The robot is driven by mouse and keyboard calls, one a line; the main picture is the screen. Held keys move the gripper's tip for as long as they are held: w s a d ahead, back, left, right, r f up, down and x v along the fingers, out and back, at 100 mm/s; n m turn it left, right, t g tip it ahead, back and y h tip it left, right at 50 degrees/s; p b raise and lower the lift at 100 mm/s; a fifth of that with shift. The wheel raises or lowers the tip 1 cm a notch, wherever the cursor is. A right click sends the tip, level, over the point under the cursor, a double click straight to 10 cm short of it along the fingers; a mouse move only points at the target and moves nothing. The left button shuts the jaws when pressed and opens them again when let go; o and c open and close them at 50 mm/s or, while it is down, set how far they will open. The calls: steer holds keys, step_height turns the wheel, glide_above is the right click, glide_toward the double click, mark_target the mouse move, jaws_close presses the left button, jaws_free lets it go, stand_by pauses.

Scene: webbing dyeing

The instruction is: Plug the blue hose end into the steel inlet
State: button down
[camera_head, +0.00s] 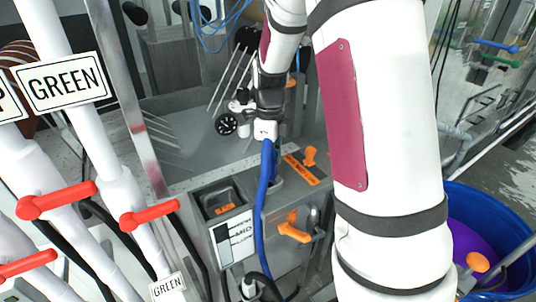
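The blue hose (261,205) rises from the lower middle of the head view. Its upper end, with a white fitting (265,130), is at my gripper (268,112). My dark gripper appears shut around this end, which is held above the grey machine box. The fingertips are small and partly hidden. A steel fitting (240,104) is just left of my gripper, beside a black round handwheel (226,123). I cannot tell whether it is the steel inlet, or whether the hose end touches it.
The grey machine box (205,185) has orange handles (293,230) and an orange knob (309,156). White pipes with red lever handles (150,215) and GREEN labels stand at left. A blue tub (490,200) stands at right. My large white arm hides the middle right.

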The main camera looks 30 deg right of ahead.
steer(key=shift+f+b, duration=0.3)
steer(key=shift+f, duration=1.25)
steer(key=c, duration=1.1)
jaws_free()
steer(key=shift+o, duration=0.2)
steer(key=shift+r, duration=0.1)
step_height(320, 180, up, 12)
steer(key=shift+f, duration=0.1)
